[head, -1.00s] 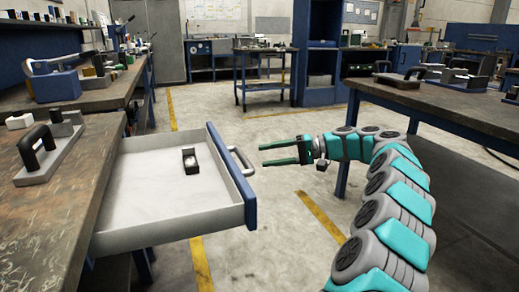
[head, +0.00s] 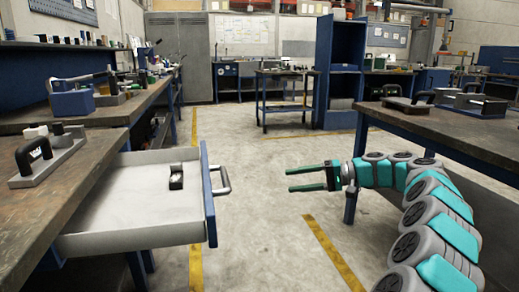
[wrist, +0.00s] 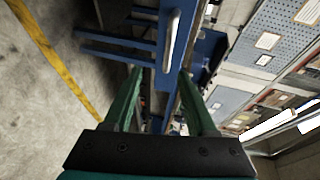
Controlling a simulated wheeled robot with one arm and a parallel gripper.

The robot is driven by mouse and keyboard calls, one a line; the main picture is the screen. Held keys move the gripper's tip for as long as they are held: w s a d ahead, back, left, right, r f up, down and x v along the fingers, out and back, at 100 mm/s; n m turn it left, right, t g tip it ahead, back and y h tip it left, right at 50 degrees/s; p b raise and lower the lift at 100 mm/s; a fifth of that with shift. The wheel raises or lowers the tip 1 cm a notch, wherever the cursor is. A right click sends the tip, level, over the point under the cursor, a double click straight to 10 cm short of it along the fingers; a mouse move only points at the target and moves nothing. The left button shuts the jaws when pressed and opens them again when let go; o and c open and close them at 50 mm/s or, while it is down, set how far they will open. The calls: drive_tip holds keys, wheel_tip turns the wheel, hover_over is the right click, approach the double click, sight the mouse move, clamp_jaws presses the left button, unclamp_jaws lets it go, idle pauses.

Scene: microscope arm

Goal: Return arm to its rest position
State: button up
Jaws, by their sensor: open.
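My gripper (head: 307,179) is open and empty in the head view, with its two green fingers apart and pointing left. It hangs in free air over the floor, to the right of the open drawer (head: 105,229) and clear of its handle (head: 222,180). My teal and grey arm reaches in from the lower right and bends left at the far end. In the wrist view the green fingers (wrist: 160,95) are spread with nothing between them. Beyond them the blue drawer front and its handle (wrist: 172,42) show.
A small black block (head: 176,178) lies in the drawer. The left workbench (head: 60,190) carries a black-handled fixture (head: 45,158). Another workbench (head: 450,135) stands at the right, close behind my arm. The floor between the benches is free, with yellow lines.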

drive_tip(key=s+a+n+g+h, duration=0.1)
drive_tip(key=s+a+h, duration=0.1)
drive_tip(key=s+a, duration=0.35)
drive_tip(key=s+a+f+g+h, duration=0.1)
drive_tip(key=s+a+g, duration=0.1)
drive_tip(key=s, duration=0.7)
drive_tip(key=s+a+n+g+h, duration=0.15)
drive_tip(key=s+a, duration=0.25)
drive_tip(key=s, duration=0.4)
drive_tip(key=s+d+f+h, duration=0.3)
drive_tip(key=s+d+f, duration=0.2)
drive_tip(key=s, duration=0.3)
drive_tip(key=s+d+f+m+h, duration=0.1)
drive_tip(key=s+d+f+h, duration=0.3)
drive_tip(key=s, duration=0.5)
drive_tip(key=s+d+f+h, duration=0.4)
drive_tip(key=s+d+f, duration=0.2)
drive_tip(key=s, duration=0.3)
drive_tip(key=shift+d+m, duration=0.35)
drive_tip(key=shift+d, duration=0.1)
